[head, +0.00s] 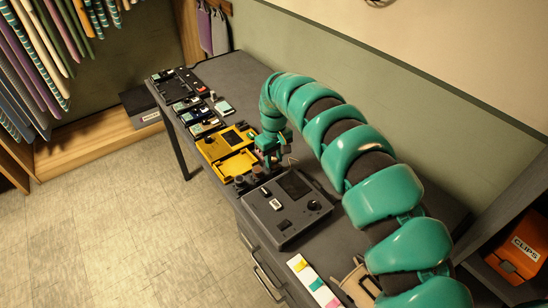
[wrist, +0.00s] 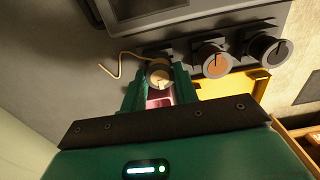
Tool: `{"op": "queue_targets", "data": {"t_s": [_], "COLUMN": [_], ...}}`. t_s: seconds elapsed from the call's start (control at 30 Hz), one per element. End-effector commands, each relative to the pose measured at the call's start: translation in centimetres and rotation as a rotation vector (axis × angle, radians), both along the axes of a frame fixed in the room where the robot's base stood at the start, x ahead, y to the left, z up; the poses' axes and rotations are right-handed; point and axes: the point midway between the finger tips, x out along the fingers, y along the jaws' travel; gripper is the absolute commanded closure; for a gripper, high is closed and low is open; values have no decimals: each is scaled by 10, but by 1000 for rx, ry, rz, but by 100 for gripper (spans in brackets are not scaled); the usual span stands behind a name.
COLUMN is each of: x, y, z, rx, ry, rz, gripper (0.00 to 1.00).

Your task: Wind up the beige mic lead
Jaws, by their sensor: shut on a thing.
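The beige mic lead (wrist: 121,62) shows in the wrist view as a short, bent length on the grey surface. One end runs to a round knob (wrist: 158,76) with a beige marker at the end of a row. My gripper (wrist: 159,90) has its two green fingers on either side of this knob and is shut on it. In the head view my gripper (head: 268,152) points down at the far end of the grey device (head: 286,226), and a bit of the lead (head: 292,162) shows beside it. The held knob is hidden there.
An orange-marked knob (wrist: 214,60) and a grey-marked knob (wrist: 264,48) sit close beside the held one. A yellow tray (head: 238,165) lies near the gripper. Several small devices line the dark bench (head: 222,72) beyond. A green wall runs along its right side.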

Motion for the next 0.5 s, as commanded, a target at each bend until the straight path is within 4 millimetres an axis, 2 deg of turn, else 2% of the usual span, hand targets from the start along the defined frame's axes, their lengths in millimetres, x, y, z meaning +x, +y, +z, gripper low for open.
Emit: {"op": "queue_targets", "data": {"t_s": [0.17,0.5], "x": [0,0], "y": [0,1], "z": [-1,-3], "rx": [0,1], "ry": [0,-1], "rz": [-26,-325], "gripper": [80,80]}}
